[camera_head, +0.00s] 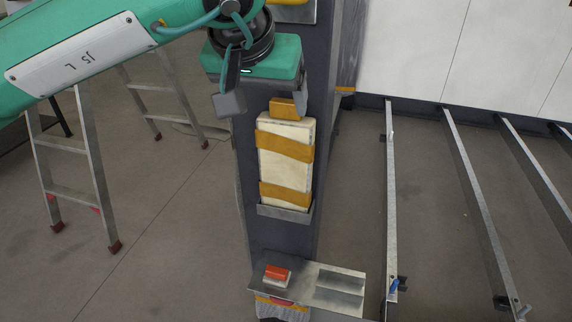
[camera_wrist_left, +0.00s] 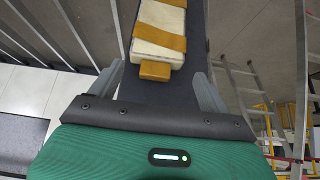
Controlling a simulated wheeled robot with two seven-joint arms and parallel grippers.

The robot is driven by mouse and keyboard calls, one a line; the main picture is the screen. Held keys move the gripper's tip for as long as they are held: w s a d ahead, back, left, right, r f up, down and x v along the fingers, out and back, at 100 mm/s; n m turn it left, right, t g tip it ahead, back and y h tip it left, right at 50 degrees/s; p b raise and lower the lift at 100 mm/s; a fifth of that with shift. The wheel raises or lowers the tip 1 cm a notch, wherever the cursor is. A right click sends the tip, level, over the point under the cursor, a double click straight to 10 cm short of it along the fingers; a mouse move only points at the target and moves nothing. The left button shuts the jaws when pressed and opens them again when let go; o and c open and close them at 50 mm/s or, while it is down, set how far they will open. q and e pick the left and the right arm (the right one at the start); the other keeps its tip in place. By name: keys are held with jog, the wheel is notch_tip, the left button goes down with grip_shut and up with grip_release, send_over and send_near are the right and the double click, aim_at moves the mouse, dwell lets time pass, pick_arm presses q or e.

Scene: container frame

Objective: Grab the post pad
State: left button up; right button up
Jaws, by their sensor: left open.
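The post pad (camera_head: 286,168) is a cream block with two ochre straps and an ochre tab on top. It stands upright against a dark post, its lower end in a grey metal holder (camera_head: 285,211). My left gripper (camera_head: 265,106) is open just above the pad, its fingers apart. In the left wrist view the pad (camera_wrist_left: 159,22) lies ahead, its tab (camera_wrist_left: 155,70) between the open fingers of my gripper (camera_wrist_left: 157,88). I cannot tell whether the fingers touch it. My right gripper is not in view.
The dark post (camera_head: 278,236) carries the pad. Below is a metal shelf (camera_head: 318,285) with a red-topped item (camera_head: 276,273). Metal ladders (camera_head: 92,165) stand at the left. Long metal rails (camera_head: 391,200) lie at the right by a white panel (camera_head: 480,55).

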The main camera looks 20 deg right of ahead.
pick_arm(q)
send_over(285, 102)
jog(key=s+a, duration=0.2)
jog(key=s, duration=0.1)
jog(key=shift+p+x, duration=0.55)
jog(key=shift+x, duration=2.1)
jog(key=shift+w+r, duration=0.1)
jog(key=c, duration=1.4)
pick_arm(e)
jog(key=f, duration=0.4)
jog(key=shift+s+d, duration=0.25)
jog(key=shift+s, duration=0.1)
